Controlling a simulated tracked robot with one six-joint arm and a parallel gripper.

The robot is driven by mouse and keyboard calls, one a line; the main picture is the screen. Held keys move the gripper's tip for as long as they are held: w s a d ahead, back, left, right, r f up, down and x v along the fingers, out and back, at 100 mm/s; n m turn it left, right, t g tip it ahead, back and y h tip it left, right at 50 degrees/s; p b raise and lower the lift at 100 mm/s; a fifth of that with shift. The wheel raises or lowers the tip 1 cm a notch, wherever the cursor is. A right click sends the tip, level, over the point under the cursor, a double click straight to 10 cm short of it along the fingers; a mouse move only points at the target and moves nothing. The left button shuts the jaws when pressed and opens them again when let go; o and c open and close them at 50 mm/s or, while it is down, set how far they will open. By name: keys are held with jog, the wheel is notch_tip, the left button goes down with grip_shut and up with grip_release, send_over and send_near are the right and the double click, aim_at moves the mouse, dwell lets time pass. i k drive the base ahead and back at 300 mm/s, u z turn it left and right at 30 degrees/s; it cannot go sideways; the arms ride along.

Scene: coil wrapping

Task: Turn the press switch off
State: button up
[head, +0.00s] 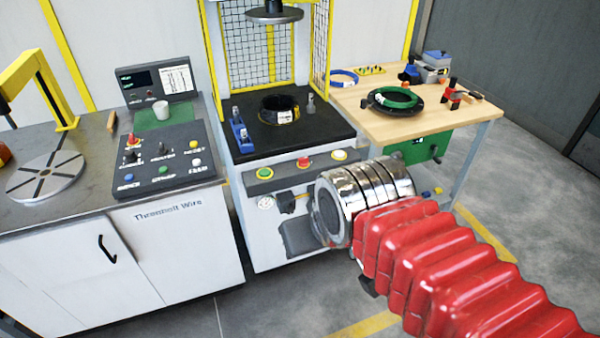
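A control panel (166,160) lies on the grey bench at left. It carries a red knob (133,140), black switches and several coloured buttons; its labels are too small to read surely, so I cannot tell which is the press switch or how it is set. My gripper (326,212) is at the silver-ringed end of my red-sleeved arm, in front of the press's lower front and apart from the control panel. Its fingers cannot be made out.
A black coil (281,109) lies on the press bed, under the raised ram (274,14). A wooden table (440,125) at right holds a green coil (396,98) and tools. At left are a round slotted plate (45,177) and a yellow arm.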

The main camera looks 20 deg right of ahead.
aim_at(302, 161)
jog(key=k, duration=0.65)
jog(key=z, duration=0.3)
jog(key=i, duration=1.35)
jog(key=u, duration=0.55)
jog(key=i, duration=0.45)
jog(key=u, duration=0.3)
